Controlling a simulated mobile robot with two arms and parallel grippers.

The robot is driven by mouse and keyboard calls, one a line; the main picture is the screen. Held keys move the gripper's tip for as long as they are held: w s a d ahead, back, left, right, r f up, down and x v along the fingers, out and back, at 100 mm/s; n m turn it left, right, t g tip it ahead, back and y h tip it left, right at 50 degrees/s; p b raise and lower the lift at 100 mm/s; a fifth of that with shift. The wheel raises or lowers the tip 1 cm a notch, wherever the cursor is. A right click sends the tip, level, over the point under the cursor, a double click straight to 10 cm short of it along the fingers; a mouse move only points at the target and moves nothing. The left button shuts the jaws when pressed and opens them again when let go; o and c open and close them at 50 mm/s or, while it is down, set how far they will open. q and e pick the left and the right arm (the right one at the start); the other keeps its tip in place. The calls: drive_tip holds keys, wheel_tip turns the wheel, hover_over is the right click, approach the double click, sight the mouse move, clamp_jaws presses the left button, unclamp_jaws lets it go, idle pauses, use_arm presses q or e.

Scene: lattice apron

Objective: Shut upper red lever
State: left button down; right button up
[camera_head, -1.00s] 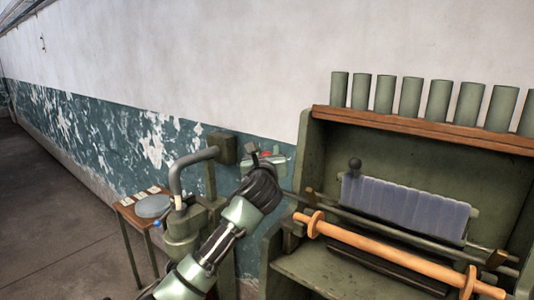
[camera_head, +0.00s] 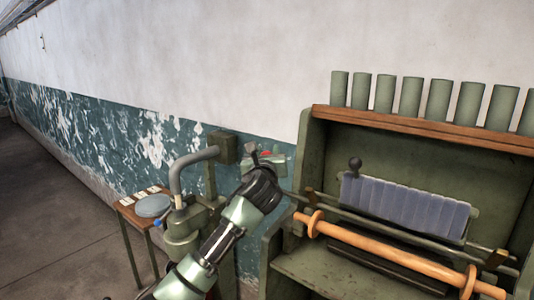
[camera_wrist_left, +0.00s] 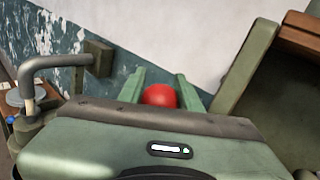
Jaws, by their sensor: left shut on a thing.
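The upper red lever's round red knob (camera_wrist_left: 159,96) shows in the left wrist view between the two green fingers of my left gripper (camera_wrist_left: 160,92). The fingers are closed on the red knob. In the head view my left gripper (camera_head: 266,163) reaches up toward the wall, and a small bit of red (camera_head: 265,154) shows at its tip. The lever's shaft and mount are mostly hidden behind the gripper. My right gripper is not in view.
A grey bent pipe (camera_head: 190,165) on a green machine stands just left of my arm. A small wooden table (camera_head: 130,211) with a round grey disc is further left. A green cabinet (camera_head: 315,165) with a wooden roller (camera_head: 385,252) stands on the right.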

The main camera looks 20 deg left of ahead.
use_arm(q)
drive_tip(key=shift+f, duration=0.1)
idle(0.6)
drive_tip(key=s+a+f+n+t+y+b, duration=0.3)
drive_tip(key=s+f+b, duration=0.5)
drive_tip(key=b, duration=1.3)
drive_tip(key=shift+s+f+n+t+y, duration=0.35)
drive_tip(key=shift+f+n+t+y, duration=0.4)
drive_tip(key=shift+n, duration=0.75)
drive_tip(key=shift+a+t, duration=0.1)
drive_tip(key=shift+t, duration=0.15)
